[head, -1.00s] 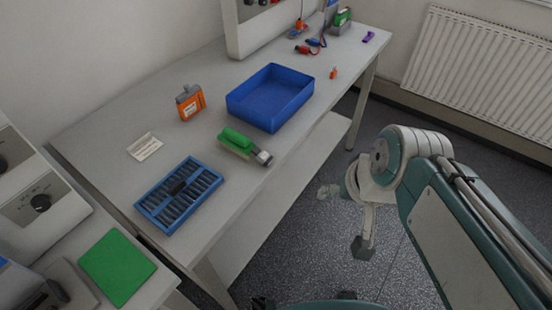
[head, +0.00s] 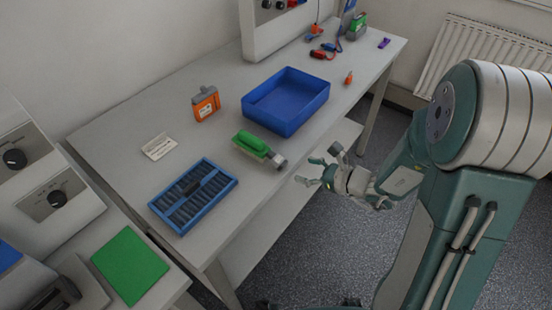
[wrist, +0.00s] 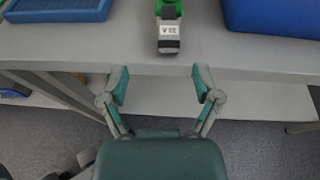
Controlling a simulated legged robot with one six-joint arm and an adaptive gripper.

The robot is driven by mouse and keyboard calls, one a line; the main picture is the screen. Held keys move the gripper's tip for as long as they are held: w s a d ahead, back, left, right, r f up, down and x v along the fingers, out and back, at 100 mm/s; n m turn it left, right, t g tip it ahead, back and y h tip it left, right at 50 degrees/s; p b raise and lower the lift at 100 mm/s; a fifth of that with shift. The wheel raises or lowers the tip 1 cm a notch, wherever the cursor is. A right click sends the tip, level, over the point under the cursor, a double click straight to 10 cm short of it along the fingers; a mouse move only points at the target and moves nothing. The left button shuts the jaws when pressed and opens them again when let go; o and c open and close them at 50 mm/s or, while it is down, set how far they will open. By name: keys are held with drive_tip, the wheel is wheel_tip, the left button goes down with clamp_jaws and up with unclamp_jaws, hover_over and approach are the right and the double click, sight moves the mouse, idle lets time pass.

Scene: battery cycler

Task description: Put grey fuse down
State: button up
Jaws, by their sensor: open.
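My gripper (head: 311,171) is open and empty, just off the table's front edge; the wrist view (wrist: 160,86) shows its two fingers spread with nothing between them. A small block with a grey end and a white label (wrist: 168,40), which looks like the grey fuse, is straight ahead of the fingers, apart from them. It sits against a green piece (wrist: 170,8). In the head view the grey end (head: 278,161) points to the front edge, with the green piece (head: 252,142) behind it. I cannot tell whether the two are joined.
A blue slotted rack (head: 233,181) and white card (head: 159,146) lie left on the table. An orange device (head: 206,104) and blue bin (head: 322,100) stand further back. A green mat (head: 130,265) lies on the near bench. Bare tabletop (head: 215,143) shows between them.

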sight(281, 161)
drive_tip(key=shift+m+t, duration=0.4)
drive_tip(key=shift+m, duration=0.2)
drive_tip(key=w+a+f, duration=0.1)
drive_tip(key=w+a, duration=0.1)
drive_tip(key=w+a+f, duration=0.1)
drive_tip(key=w, duration=0.1)
drive_tip(key=shift+a+f, duration=0.1)
drive_tip(key=shift+f, duration=0.2)
drive_tip(key=x, duration=0.5)
drive_tip(key=shift+a, duration=0.4)
clamp_jaws()
